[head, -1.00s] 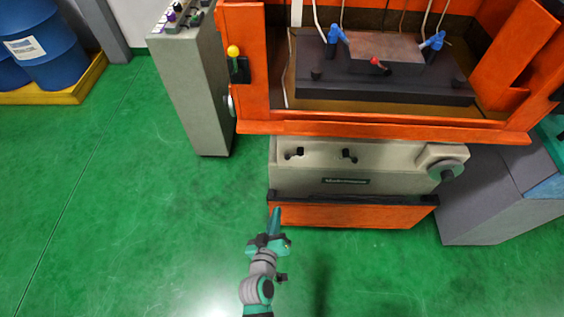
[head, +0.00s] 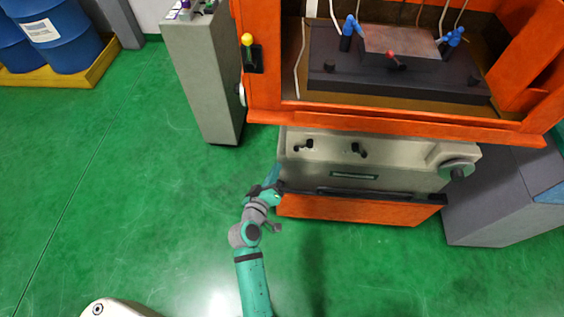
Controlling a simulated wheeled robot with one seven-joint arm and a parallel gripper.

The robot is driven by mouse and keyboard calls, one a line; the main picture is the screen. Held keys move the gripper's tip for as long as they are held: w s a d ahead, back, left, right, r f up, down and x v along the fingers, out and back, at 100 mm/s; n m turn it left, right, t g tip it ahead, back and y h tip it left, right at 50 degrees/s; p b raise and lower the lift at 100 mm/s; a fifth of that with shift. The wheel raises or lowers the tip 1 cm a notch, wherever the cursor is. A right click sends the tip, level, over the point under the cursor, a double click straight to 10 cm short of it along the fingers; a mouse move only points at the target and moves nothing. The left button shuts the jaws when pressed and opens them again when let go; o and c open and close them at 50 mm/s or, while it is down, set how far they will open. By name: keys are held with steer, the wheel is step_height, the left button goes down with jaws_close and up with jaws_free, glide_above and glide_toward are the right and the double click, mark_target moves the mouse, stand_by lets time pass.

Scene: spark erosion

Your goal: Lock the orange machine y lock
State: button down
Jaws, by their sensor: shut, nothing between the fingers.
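The orange machine (head: 390,122) stands ahead with a grey front panel (head: 400,160) below its orange tank edge. Two small black levers sit on that panel, a left one (head: 304,145) and a right one (head: 357,150); I cannot tell which is the y lock. A round handwheel (head: 457,168) is at the panel's right end. My gripper (head: 276,174) is shut and empty, at the panel's lower left corner, below and left of the left lever. It appears apart from the levers; whether it touches the panel I cannot tell.
A black rail (head: 370,193) runs along the panel's lower front. A grey control cabinet (head: 205,80) stands left of the machine, and a grey unit (head: 500,200) stands at right. Blue drums (head: 55,40) sit on a yellow pallet (head: 85,72). The green floor at left is clear.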

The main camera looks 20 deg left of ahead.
mark_target(303, 146)
steer(key=shift+d+f+x, duration=0.3)
steer(key=shift+x, duration=1.7)
steer(key=shift+d+f+x, duration=0.3)
steer(key=shift+f+x, duration=0.05)
steer(key=shift+x, duration=1.65)
steer(key=shift+d+f+x, duration=0.3)
steer(key=shift+x, duration=1.7)
steer(key=shift+s+d, duration=0.1)
steer(key=shift+s, duration=0.1)
steer(key=shift+w+f, duration=0.1)
steer(key=shift+f, duration=0.05)
